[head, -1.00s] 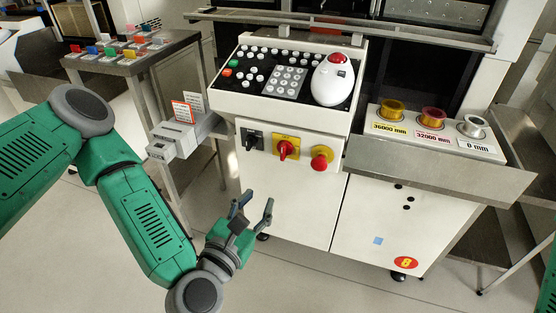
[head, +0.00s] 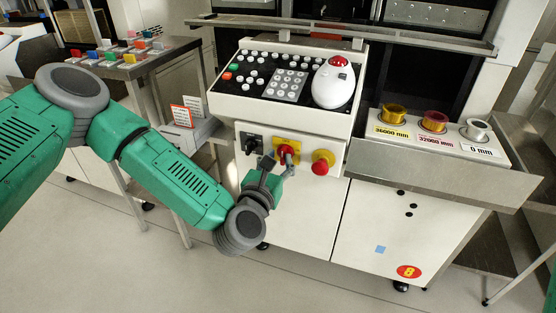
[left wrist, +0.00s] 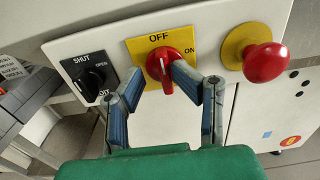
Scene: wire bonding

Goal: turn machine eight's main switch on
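The main switch is a red rotary knob on a yellow plate (left wrist: 140,50) marked OFF and ON; in the left wrist view the knob (left wrist: 160,68) stands with its white mark towards OFF. In the head view the knob (head: 287,149) is partly hidden by my left gripper (head: 279,160). In the left wrist view my left gripper (left wrist: 158,80) is open, one finger left of the knob and the other overlapping its right side. I cannot tell whether a finger touches it. The red oval label (head: 408,271) with an 8 is low on the machine. My right gripper is out of view.
A black SHUT/OPEN switch (left wrist: 93,86) is left of the main switch. A red mushroom button (left wrist: 265,62) on a yellow base stands out on its right. The sloped control panel (head: 232,101) overhangs above. A spool shelf (head: 368,152) is at the right.

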